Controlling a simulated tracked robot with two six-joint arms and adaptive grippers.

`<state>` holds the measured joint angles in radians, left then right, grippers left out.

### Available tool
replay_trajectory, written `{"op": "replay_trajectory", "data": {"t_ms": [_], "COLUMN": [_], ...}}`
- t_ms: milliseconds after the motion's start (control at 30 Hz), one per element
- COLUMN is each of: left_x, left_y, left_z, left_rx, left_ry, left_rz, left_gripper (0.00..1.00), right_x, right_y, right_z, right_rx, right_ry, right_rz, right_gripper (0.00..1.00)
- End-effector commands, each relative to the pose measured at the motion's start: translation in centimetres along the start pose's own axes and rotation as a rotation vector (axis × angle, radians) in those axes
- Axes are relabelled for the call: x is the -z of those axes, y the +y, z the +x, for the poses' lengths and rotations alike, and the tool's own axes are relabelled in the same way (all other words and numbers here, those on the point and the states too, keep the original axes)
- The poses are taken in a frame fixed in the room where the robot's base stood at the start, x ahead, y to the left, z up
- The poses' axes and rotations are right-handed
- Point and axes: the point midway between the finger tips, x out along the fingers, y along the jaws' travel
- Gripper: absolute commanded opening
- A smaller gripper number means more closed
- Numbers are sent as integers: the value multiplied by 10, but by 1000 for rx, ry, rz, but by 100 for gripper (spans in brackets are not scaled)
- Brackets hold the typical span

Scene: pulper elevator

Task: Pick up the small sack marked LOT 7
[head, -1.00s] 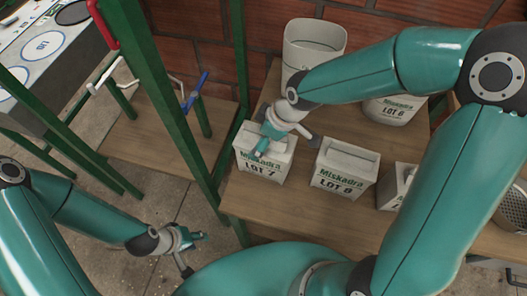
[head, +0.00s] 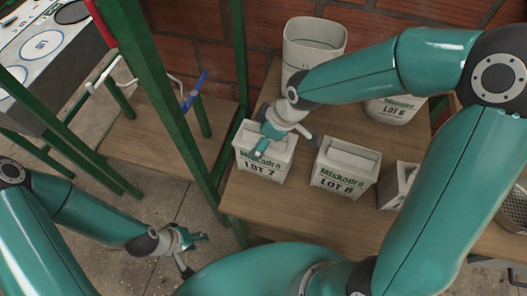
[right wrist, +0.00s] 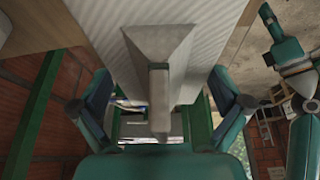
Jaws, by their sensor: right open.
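The small white sack marked LOT 7 (head: 261,172) stands upright at the left front of the wooden shelf. My right gripper (head: 285,143) is over its top, open, with one finger in front of the printed face. In the right wrist view, the sack's pale body and folded top (right wrist: 160,60) lie between the spread fingers of the right gripper (right wrist: 160,85), with visible space at both sides. My left gripper (head: 195,252) hangs open and empty at the lower left, away from the sack.
A sack marked LOT 8 (head: 343,170) stands close to the right, with another small sack (head: 397,186) beyond it. Behind are a white bin (head: 313,45) and a LOT 6 container (head: 395,109). A green post (head: 165,85) rises just left of the shelf. The brick wall is behind.

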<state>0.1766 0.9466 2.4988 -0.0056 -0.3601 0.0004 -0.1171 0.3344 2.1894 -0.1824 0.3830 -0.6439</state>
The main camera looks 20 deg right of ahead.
Motion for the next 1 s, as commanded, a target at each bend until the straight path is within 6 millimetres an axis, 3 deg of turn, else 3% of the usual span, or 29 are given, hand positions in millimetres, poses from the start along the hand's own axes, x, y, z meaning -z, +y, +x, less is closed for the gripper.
{"op": "replay_trajectory", "data": {"t_ms": [100, 600, 1000], "left_x": [0, 0, 0], "left_y": [0, 0, 2], "left_z": [0, 0, -5], "left_rx": [0, 0, 0], "left_ry": [0, 0, 0], "left_rz": [0, 0, 0], "left_gripper": [40, 40, 40], "right_x": [0, 2, 3], "right_y": [0, 1, 1], "right_z": [0, -1, -4], "right_rx": [0, -3, -3], "right_ry": [0, 3, 3], "right_rz": [0, -2, -3], "right_gripper": [98, 19, 18]}}
